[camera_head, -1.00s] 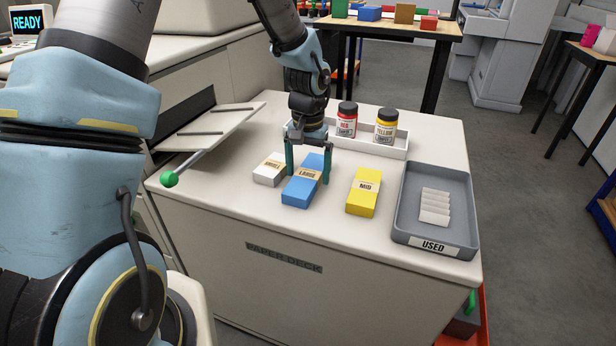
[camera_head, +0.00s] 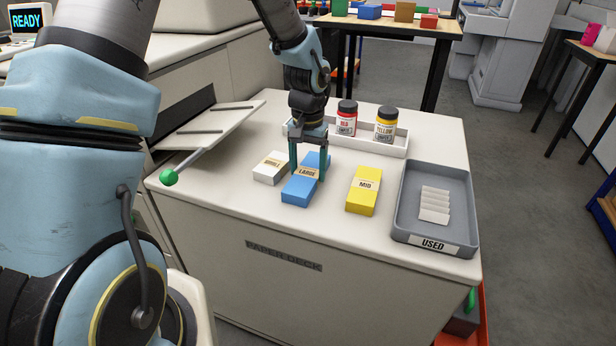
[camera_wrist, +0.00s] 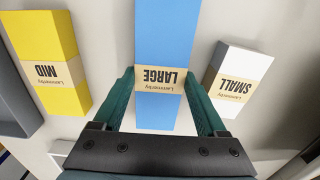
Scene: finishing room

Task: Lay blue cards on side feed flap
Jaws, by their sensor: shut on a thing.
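A stack of blue cards (camera_head: 299,191) with a tan band reading LARGE lies on the paper deck top (camera_head: 230,213). My gripper (camera_head: 308,176) points straight down over it, shut on the stack with one finger against each long side. In the wrist view the blue cards (camera_wrist: 165,50) run between the two green fingers, and the band sits at the fingertips. The stack appears to rest on the deck. The side feed flap (camera_head: 215,128) is the tilted pale panel at the deck's left, empty of cards, with a green-knobbed lever (camera_head: 169,177) beside it.
White SMALL cards (camera_head: 266,170) lie close left of the blue stack, and yellow MID cards (camera_head: 362,192) lie right. A grey USED tray (camera_head: 402,225) holds several white cards. Behind, a white tray (camera_head: 398,152) holds red (camera_head: 346,120) and yellow (camera_head: 385,126) jars.

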